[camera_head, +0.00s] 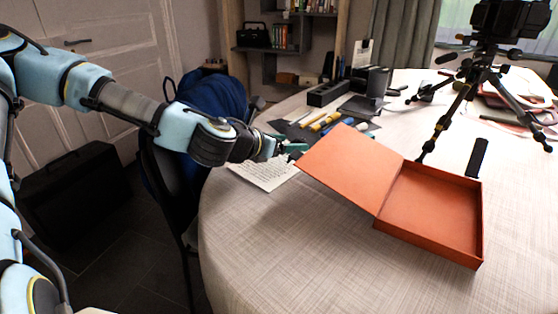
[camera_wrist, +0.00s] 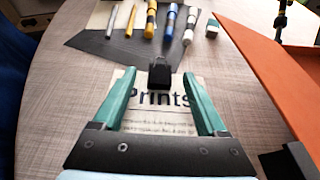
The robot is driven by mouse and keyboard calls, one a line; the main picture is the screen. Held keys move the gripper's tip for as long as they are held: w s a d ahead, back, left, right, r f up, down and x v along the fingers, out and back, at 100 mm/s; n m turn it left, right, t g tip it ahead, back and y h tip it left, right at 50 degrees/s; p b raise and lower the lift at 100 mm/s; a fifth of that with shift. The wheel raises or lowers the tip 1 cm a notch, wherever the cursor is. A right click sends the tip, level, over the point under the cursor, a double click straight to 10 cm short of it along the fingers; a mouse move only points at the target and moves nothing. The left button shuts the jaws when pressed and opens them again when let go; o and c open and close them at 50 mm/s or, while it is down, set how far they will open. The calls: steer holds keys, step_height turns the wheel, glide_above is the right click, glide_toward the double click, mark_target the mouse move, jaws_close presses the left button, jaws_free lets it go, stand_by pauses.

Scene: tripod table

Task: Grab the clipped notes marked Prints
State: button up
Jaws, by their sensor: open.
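The clipped notes are a sheet of paper headed "Prints" (camera_wrist: 180,99) with a black binder clip (camera_wrist: 159,74) at its far edge. In the head view the notes (camera_head: 262,172) lie flat on the table near its left edge, printed with lines of text. In the wrist view my gripper (camera_wrist: 160,83) is open, with its two green fingers on either side of the clip and the heading. Nothing is between the fingers but the clip and paper below; I cannot tell how high the fingers are above it. In the head view my gripper (camera_head: 291,150) is over the notes' far end.
An open orange box (camera_head: 430,207) stands right of the notes, its raised lid (camera_head: 345,163) close to my gripper. Several pens and markers (camera_wrist: 150,22) lie on a dark sheet (camera_wrist: 118,48) beyond the clip. A tripod (camera_head: 470,80) stands at the back right. The table front is clear.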

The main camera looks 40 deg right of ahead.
mark_target(298, 142)
steer(key=shift+x, duration=1.55)
steer(key=shift+c, duration=0.2)
jaws_close()
